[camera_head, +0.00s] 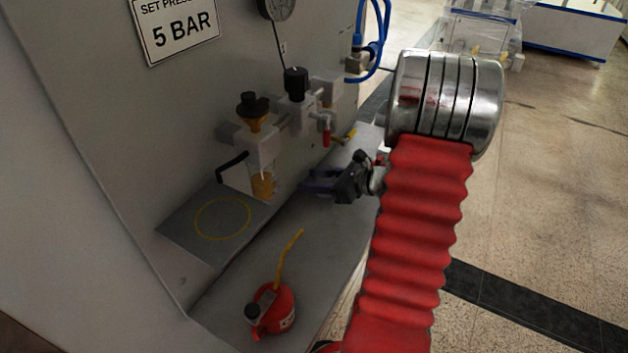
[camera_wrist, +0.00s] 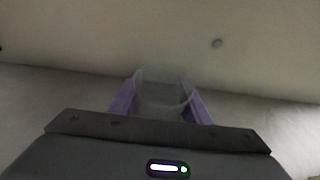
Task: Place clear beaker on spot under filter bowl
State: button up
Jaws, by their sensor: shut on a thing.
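The clear beaker (camera_wrist: 163,88) is between the purple fingers of my gripper (camera_wrist: 160,100) in the wrist view, and the fingers are shut on it. In the head view my gripper (camera_head: 318,185) is low in front of the panel, to the right of the filter bowl; I cannot make out the clear beaker there. The amber filter bowl (camera_head: 263,186) hangs below a grey body on the panel. The spot, a yellow ring (camera_head: 222,219) on a grey shelf, looks empty. It lies below and left of the bowl in the picture.
A red oil can (camera_head: 274,309) with a yellow spout stands on the lower ledge (camera_head: 235,290). A black bent handle (camera_head: 232,164) juts out above the shelf. Valves with a red handle (camera_head: 326,136) and blue hoses (camera_head: 374,40) are above my gripper.

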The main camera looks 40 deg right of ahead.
aim_at(334, 181)
jog(key=shift+w+f, duration=0.1)
jog(key=shift+f, duration=0.05)
jog(key=shift+f, duration=0.1)
jog(key=o, duration=1)
jog(key=shift+o, duration=0.2)
jog(key=v, duration=1.2)
jog(key=shift+a, duration=0.1)
